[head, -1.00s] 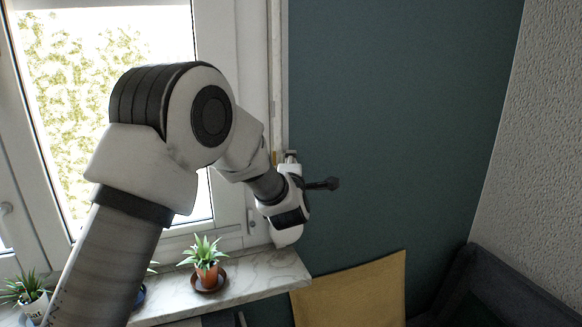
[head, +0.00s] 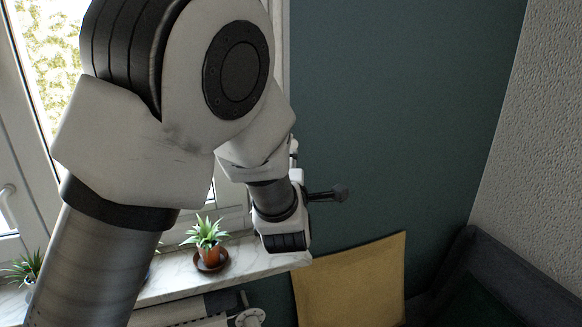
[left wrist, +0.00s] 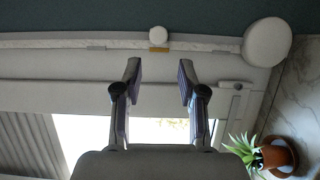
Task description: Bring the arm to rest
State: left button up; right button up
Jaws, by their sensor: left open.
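My left arm comes in from the left in the head view and stands large before the window. Behind the fingers are the white window frame (left wrist: 60,91) and bright glass. The right gripper is in neither view.
A marble windowsill (head: 270,264) lies below the arm, holding a potted plant (head: 208,240) on a brown saucer. Another plant (head: 24,268) stands at left. A radiator (head: 190,312) is under the sill.

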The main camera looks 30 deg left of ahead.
pick_arm(q)
jog(key=shift+a+f, duration=0.1)
dwell(0.4)
jog(key=s+a+f+m+g+h, duration=0.1)
jog(key=s+f+g, duration=0.2)
jog(key=f, duration=1.1)
jog(key=s+f+m+g+h, duration=0.1)
jog(key=s+f+m+g, duration=0.15)
jog(key=f, duration=1.15)
jog(key=s+d+f+m+g+h, duration=0.15)
jog(key=s+f+m+g, duration=0.3)
jog(key=s+f, duration=0.9)
jog(key=s+d+f+m+g+h, duration=0.2)
jog(key=s+f+m+g, duration=0.1)
jog(key=s+m, duration=0.4)
jog(key=s+d+f+m+g+h, duration=0.2)
jog(key=s+d+f+m+g, duration=0.1)
jog(key=s+m, duration=0.4)
jog(key=s, duration=0.2)
jog(key=shift+s+f+m, duration=0.3)
jog(key=shift+s+m, duration=0.1)
